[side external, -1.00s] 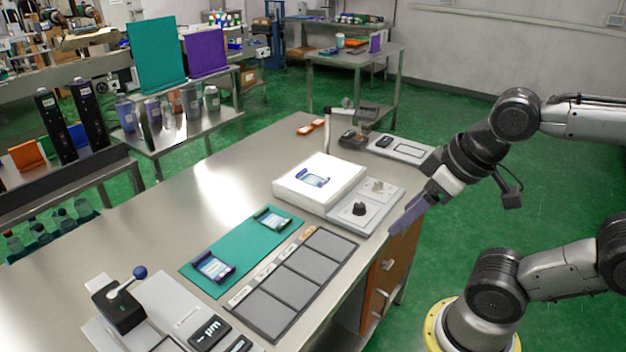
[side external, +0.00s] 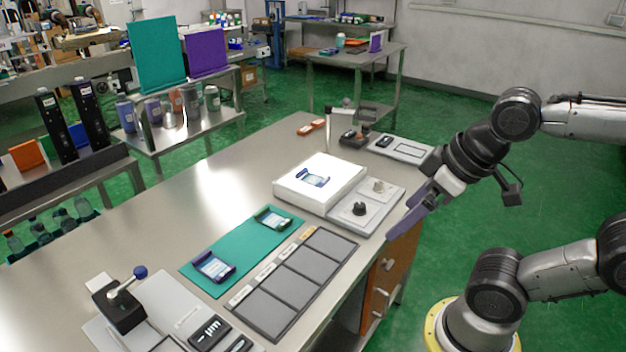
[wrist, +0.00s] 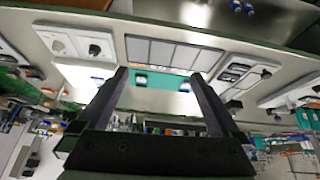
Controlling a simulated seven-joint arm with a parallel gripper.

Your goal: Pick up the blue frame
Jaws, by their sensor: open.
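A blue frame with a pale card (side external: 313,177) lies on the white block (side external: 290,190). A dark blue frame (side external: 214,267) lies at the near end of the teal mat (side external: 228,247), and a dark green frame (side external: 273,219) lies at its far end. My gripper (side external: 401,222) is open and empty off the bench's right edge, well away from all the frames. In the wrist view its fingers (wrist: 158,73) stand apart with the teal mat (wrist: 162,78) seen between them. The frames are too small there to tell apart.
A grey plate with knobs (side external: 366,208) sits between my gripper and the white block. A strip of grey panels (side external: 297,282) lies beside the mat. A lever device (side external: 120,300) stands at the near left. The bench behind the mat (side external: 205,200) is clear.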

